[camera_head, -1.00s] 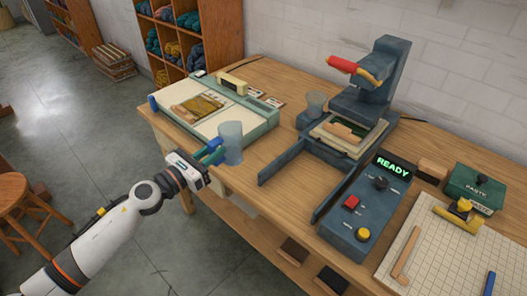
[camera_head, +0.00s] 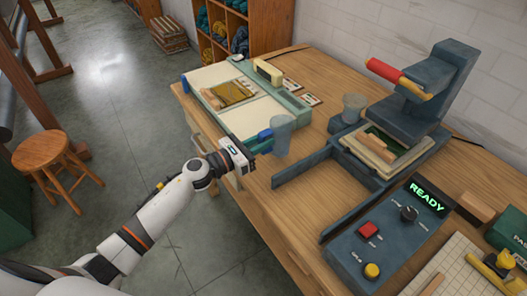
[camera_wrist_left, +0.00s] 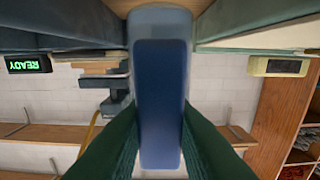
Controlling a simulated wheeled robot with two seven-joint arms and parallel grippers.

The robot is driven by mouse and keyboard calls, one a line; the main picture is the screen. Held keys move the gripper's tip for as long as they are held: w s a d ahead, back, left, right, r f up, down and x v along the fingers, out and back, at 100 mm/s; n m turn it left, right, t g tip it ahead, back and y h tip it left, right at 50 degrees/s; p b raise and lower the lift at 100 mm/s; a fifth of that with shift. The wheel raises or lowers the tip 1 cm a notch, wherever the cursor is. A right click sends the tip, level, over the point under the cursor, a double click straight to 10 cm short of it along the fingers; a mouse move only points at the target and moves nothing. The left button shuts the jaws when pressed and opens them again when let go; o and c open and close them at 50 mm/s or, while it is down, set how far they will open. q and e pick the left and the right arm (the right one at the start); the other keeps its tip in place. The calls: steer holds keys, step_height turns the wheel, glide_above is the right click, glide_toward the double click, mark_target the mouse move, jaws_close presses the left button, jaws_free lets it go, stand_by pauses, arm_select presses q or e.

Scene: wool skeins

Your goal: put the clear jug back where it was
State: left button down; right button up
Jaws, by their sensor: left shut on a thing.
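The clear jug (camera_head: 281,139) is see-through, bluish and roughly upright, with a blue handle (camera_head: 265,134). My left gripper (camera_head: 258,145) is shut on that handle from the left. The wrist view shows the blue handle (camera_wrist_left: 160,105) between the dark green fingers (camera_wrist_left: 160,145), with the jug body (camera_wrist_left: 160,18) behind it. The jug is by the right end of the pale green board (camera_head: 243,122), near the table's front edge. I cannot tell whether its base touches the wood. My right gripper is not in view.
A second clear vessel (camera_head: 353,106) stands at the back beside the dark press (camera_head: 425,100). The press's dark rails (camera_head: 300,163) reach forward, right of the jug. A control box (camera_head: 385,235) reads READY. Bare tabletop (camera_head: 318,128) shows between board and press.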

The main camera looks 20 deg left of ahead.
arm_select(q)
step_height(320, 180, down, 3)
steer(key=shift+r, duration=0.2)
steer(key=shift+f, duration=0.35)
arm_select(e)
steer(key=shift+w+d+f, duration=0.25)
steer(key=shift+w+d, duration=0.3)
arm_select(q)
steer(key=shift+f+b, duration=0.1)
steer(key=shift+b, duration=0.2)
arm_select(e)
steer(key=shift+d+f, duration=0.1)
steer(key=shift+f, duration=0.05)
arm_select(q)
steer(key=c, duration=1.7)
jaws_free()
steer(key=shift+f, duration=0.1)
steer(key=o, duration=0.4)
steer(key=shift+o, duration=0.2)
